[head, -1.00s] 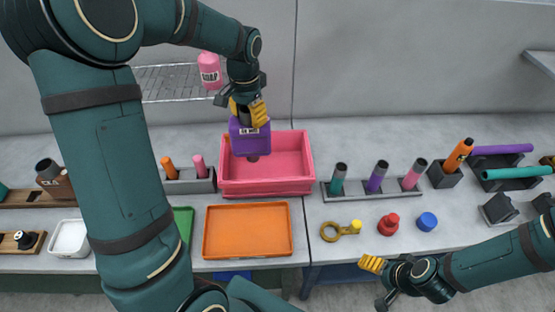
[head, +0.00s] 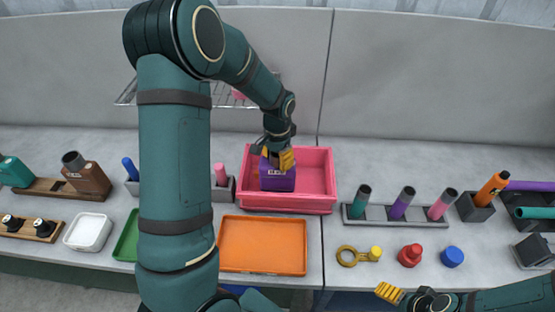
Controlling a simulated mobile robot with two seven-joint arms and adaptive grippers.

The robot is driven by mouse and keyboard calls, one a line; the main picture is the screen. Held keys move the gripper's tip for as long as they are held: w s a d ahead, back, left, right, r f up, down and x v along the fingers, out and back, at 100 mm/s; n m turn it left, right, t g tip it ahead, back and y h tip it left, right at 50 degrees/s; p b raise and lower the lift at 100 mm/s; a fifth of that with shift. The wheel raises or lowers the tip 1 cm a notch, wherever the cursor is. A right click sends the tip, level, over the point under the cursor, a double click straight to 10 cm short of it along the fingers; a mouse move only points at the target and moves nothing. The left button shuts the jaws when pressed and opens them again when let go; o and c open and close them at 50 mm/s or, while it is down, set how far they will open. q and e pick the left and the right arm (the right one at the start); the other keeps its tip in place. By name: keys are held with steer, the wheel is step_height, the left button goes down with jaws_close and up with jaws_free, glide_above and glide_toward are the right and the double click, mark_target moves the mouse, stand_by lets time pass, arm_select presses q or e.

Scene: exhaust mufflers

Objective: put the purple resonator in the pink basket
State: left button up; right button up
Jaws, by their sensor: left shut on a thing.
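The purple resonator (head: 277,180) is a boxy purple block with a small label on its upper part. It is upright within the outline of the pink basket (head: 288,203), at the left side of it. My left gripper (head: 278,158), with yellow fingertips, is shut on its top from above. Whether the resonator touches the basket floor cannot be told. The right part of the basket looks empty. My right gripper (head: 391,293) is at the bottom right edge, partly cut off, with a yellow finger showing, away from the basket.
An orange tray (head: 263,246) lies in front of the basket. A rack (head: 420,213) with teal, purple and pink-topped tubes stands to its right. A yellow ring piece (head: 347,256), red knob (head: 410,255) and blue knob (head: 452,257) lie near the front edge. My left arm hides part of the left side.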

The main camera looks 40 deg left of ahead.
arm_select(q)
steer(key=shift+w+f, duration=0.1)
steer(key=shift+f, duration=0.25)
steer(key=shift+f, duration=0.1)
steer(key=o, duration=1.3)
